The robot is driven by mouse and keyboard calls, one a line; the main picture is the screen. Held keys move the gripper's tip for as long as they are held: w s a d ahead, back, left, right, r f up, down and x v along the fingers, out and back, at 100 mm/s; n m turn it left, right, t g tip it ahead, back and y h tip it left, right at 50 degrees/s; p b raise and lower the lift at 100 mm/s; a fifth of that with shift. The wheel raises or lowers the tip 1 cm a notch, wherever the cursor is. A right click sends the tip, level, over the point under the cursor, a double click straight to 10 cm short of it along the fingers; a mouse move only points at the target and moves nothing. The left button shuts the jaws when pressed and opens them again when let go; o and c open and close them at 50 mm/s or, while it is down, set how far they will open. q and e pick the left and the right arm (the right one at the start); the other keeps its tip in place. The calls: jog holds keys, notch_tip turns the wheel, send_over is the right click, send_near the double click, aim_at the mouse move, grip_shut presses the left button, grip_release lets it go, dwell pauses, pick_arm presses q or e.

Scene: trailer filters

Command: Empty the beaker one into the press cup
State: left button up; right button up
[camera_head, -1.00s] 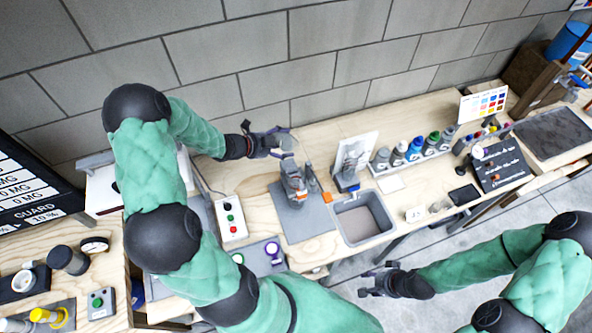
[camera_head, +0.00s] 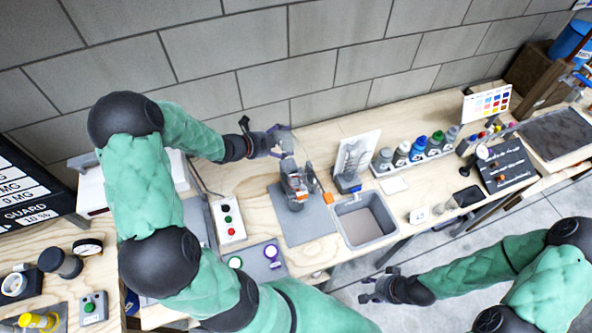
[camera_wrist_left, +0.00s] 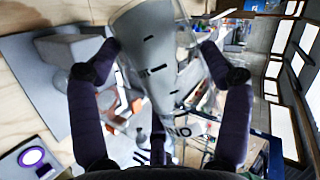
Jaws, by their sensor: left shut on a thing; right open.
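A clear beaker (camera_wrist_left: 158,60) with dark marks is held between the fingers of my left gripper (camera_wrist_left: 158,48) in the left wrist view. In the head view my left gripper (camera_head: 277,142) is shut on the beaker (camera_head: 286,143), behind and above the grey press (camera_head: 294,182). The beaker looks tilted in the wrist view; I cannot tell its contents. The press stands on a grey mat (camera_head: 314,226). I cannot make out the press cup clearly. My right gripper (camera_head: 374,289) is open and empty, in front of the bench over the floor.
A grey sink (camera_head: 364,221) is right of the mat. A white panel (camera_head: 357,152) and several bottles (camera_head: 415,150) stand behind it. A button box (camera_head: 228,220) and a pad with a purple ring (camera_head: 270,251) are to the left. The block wall is close behind.

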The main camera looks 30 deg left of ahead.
pick_arm(q)
jog(key=shift+f+m+b, duration=0.2)
jog(key=shift+m+b, duration=0.1)
jog(key=shift+b, duration=1.2)
jog(key=shift+s+d+r+m+t+y+b, duration=0.25)
jog(key=shift+r+t+y+b, duration=0.2)
jog(key=shift+b, duration=1.05)
jog(key=shift+d+m+b, duration=0.2)
jog(key=shift+m+b, duration=0.05)
jog(key=shift+b, duration=0.5)
jog(key=shift+s+r+t+y+b, duration=0.1)
jog(key=shift+r+t+y+b, duration=0.2)
jog(key=shift+b, duration=0.9)
jog(key=shift+d+r+m+b, duration=0.1)
jog(key=shift+m+b, duration=0.2)
jog(key=shift+b, duration=0.45)
jog(key=shift+r+t+b, duration=0.1)
jog(key=shift+t+b, duration=0.15)
jog(key=shift+b, duration=0.05)
